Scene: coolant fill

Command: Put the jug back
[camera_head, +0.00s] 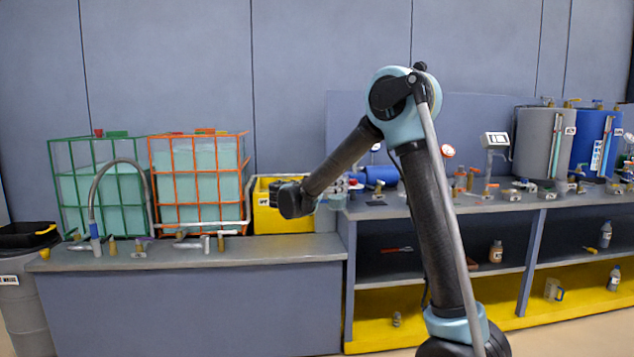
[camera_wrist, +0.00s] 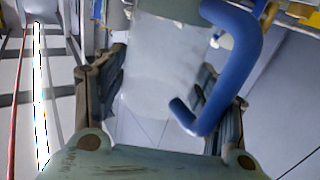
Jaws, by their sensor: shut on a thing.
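A translucent whitish jug (camera_wrist: 160,75) with a thick blue handle (camera_wrist: 243,60) fills the middle of the wrist view. My gripper (camera_wrist: 165,62) is shut on the jug's body, one finger on each side, with the blue handle on the right. The jug's bottom and contents cannot be made out. In the head view my arm reaches left, its wrist in front of a yellow bin; the fingers and the held jug are hidden there. Another small clear jug-like vessel (camera_head: 553,290) stands on the yellow lower shelf at the right.
A grey counter (camera_head: 200,251) with a curved hose (camera_head: 92,200) and several taps is at left, before green (camera_head: 53,190) and orange (camera_head: 153,190) caged tanks. The yellow bin (camera_head: 268,218) stands behind my wrist. A workbench (camera_head: 450,209) with fittings and grey and blue drums (camera_head: 590,140) is at right.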

